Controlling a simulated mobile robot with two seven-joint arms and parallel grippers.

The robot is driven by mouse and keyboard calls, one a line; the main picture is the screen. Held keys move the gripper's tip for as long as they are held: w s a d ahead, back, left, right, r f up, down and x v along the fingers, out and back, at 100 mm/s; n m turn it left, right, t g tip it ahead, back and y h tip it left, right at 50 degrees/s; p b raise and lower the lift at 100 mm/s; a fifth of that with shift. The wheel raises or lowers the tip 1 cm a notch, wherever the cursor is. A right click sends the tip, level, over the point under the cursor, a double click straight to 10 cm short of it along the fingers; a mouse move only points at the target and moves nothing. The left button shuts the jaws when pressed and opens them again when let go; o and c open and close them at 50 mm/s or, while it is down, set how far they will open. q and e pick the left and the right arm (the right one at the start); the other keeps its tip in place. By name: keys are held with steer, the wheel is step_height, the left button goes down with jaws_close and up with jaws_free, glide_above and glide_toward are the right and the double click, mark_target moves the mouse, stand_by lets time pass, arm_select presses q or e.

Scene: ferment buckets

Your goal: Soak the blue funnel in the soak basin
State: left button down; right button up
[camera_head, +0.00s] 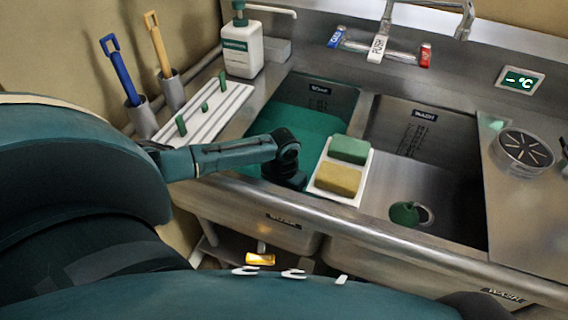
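I see no blue funnel in this view. The left basin (318,95) of the sink holds a flat teal-green liquid; its label is too small to read surely, and I take it for the soak basin. My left arm reaches in from the left, and its dark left gripper (284,182) points down over the near part of this basin, beside the sponge tray. Its fingertips are hidden, so I cannot tell whether it is open or holds anything. My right gripper is not in view.
A white tray (319,185) with green and yellow sponges sits between the basins. The right basin (455,190) is empty except for a green round piece by its drain. A soap bottle (242,50), white rack (212,118) and two brush holders stand left. The faucet is behind.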

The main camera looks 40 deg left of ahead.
arm_select(q)
steer(key=shift+f+b, duration=0.3)
steer(key=shift+f, duration=0.15)
stand_by(0.4)
steer(key=c, duration=1.1)
jaws_free()
steer(key=o, duration=1.1)
steer(key=shift+r, duration=0.1)
steer(key=shift+r+p, duration=0.95)
steer(key=shift+p, duration=0.1)
